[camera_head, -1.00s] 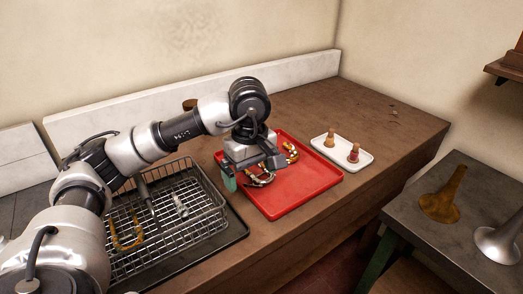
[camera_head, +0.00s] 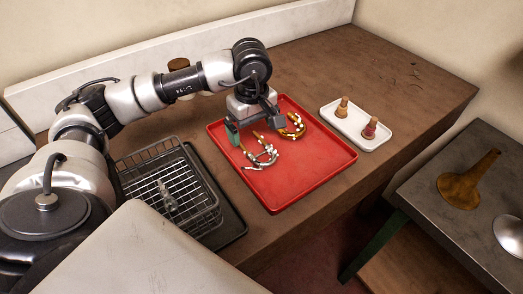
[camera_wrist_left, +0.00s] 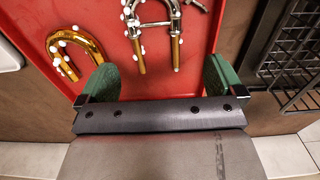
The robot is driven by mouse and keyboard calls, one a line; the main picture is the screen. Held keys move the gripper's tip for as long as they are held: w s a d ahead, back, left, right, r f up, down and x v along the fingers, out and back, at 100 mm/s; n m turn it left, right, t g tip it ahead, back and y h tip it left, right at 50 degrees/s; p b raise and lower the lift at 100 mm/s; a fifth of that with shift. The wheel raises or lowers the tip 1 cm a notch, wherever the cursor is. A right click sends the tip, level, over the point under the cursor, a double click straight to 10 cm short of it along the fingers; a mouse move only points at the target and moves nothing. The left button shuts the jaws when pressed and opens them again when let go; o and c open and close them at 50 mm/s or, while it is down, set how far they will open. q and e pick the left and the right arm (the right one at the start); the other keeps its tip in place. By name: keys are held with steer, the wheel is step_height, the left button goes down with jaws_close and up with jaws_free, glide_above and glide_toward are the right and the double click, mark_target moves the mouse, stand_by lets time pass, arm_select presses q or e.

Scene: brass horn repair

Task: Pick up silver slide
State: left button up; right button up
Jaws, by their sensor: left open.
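The silver slide (camera_head: 263,159), a U-shaped tube with white fittings and brass-coloured leg ends, lies on the red tray (camera_head: 308,180). It also shows in the left wrist view (camera_wrist_left: 134,20), its bend cut off by the top edge. A brass slide (camera_head: 292,130) lies beside it and also shows in the left wrist view (camera_wrist_left: 88,46). My left gripper (camera_head: 253,129) is over the tray, open and empty, with green finger pads. In the left wrist view its fingers (camera_wrist_left: 161,80) are wide apart, and the silver slide's legs point toward the gap. My right gripper is not in view.
A wire basket (camera_head: 142,161) on a dark tray stands left of the red tray, with a silver part inside. A white tray (camera_head: 379,141) with two small mouthpiece-like pieces is to the right. A grey table (camera_head: 430,225) holds horn bells. The bench's back right is clear.

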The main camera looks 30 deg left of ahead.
mark_target(254, 148)
arm_select(q)
steer(key=f, duration=0.1)
steer(key=f+p, duration=0.1)
steer(key=f, duration=0.1)
steer(key=f+p, duration=0.1)
steer(key=shift+w+a+f, duration=0.2)
steer(key=shift+w+f, duration=0.1)
steer(key=shift+w, duration=0.05)
steer(key=shift+f, duration=0.35)
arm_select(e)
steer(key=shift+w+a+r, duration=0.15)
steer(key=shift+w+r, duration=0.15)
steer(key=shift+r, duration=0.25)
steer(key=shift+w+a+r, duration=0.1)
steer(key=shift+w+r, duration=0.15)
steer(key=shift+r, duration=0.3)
arm_select(q)
steer(key=shift+c, duration=0.2)
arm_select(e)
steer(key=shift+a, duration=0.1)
arm_select(q)
steer(key=shift+c, duration=1.3)
steer(key=c, duration=0.7)
